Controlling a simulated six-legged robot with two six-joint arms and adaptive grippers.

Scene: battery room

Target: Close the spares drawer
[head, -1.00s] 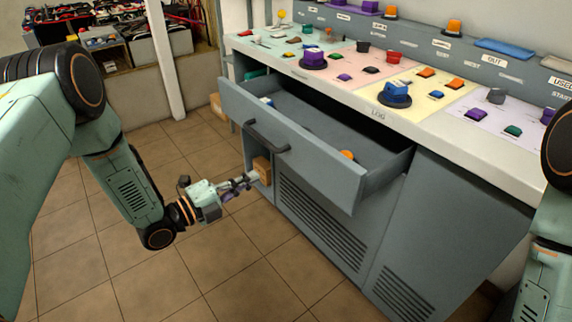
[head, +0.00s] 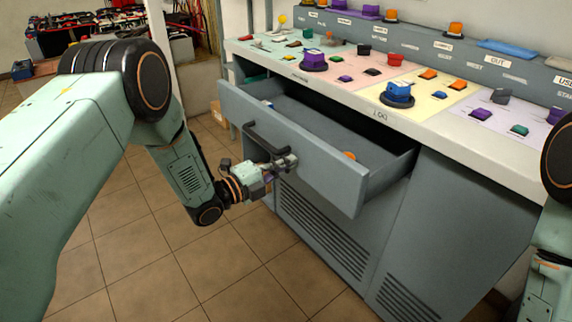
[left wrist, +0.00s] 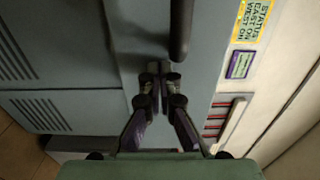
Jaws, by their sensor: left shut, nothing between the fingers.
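The spares drawer (head: 318,166) is a grey drawer pulled well out from the cabinet under the counter, with a dark bar handle (head: 265,139) on its front. My left gripper (head: 291,160) is shut and empty, at the drawer front just below and right of the handle. In the left wrist view the closed fingertips (left wrist: 153,72) point at the grey front beside the dark handle (left wrist: 180,30). I cannot tell whether they touch it. My right gripper is out of view.
A grey cabinet with vents (head: 320,232) stands below the drawer. Tiled floor (head: 130,260) is clear in front. Shelves with batteries (head: 90,35) stand at the back left.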

